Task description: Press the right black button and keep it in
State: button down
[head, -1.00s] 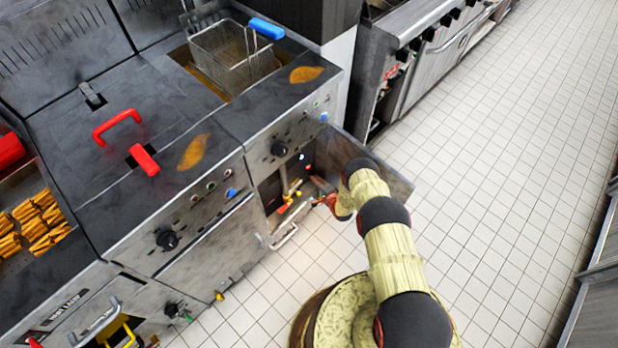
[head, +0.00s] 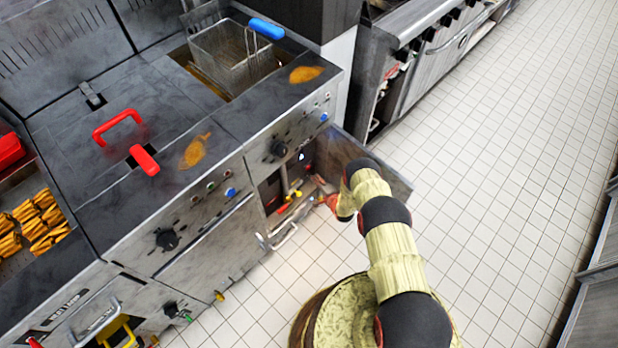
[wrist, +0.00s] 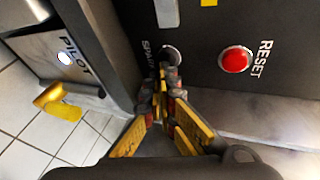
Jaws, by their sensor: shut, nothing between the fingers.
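In the wrist view, a round button with a pale rim (wrist: 173,55) sits on a dark panel beside the partly covered label "SPARK". My gripper (wrist: 166,78) is shut and empty, with its fingertips at the lower edge of this button, covering part of it. I cannot tell whether they touch it or whether it is pushed in. No second black button is clear there. In the head view my gripper (head: 322,187) reaches into the open cabinet under the right fryer, and the button is too small to make out.
A red RESET button (wrist: 235,60) is right of the fingertips. A PILOT panel with a lit white lamp (wrist: 64,58) and a yellow handle (wrist: 58,102) are at left. The open cabinet door (head: 385,172) stands beside my arm. Tiled floor (head: 490,190) is clear at right.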

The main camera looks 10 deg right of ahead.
jog(key=shift+s+d, duration=0.3)
jog(key=shift+s, duration=0.15)
jog(key=shift+s+d+p, duration=0.15)
jog(key=shift+s+d, duration=0.6)
jog(key=shift+s, duration=0.25)
jog(key=shift+s+d+p, duration=0.15)
jog(key=shift+s+d, duration=0.6)
jog(key=shift+s, duration=0.25)
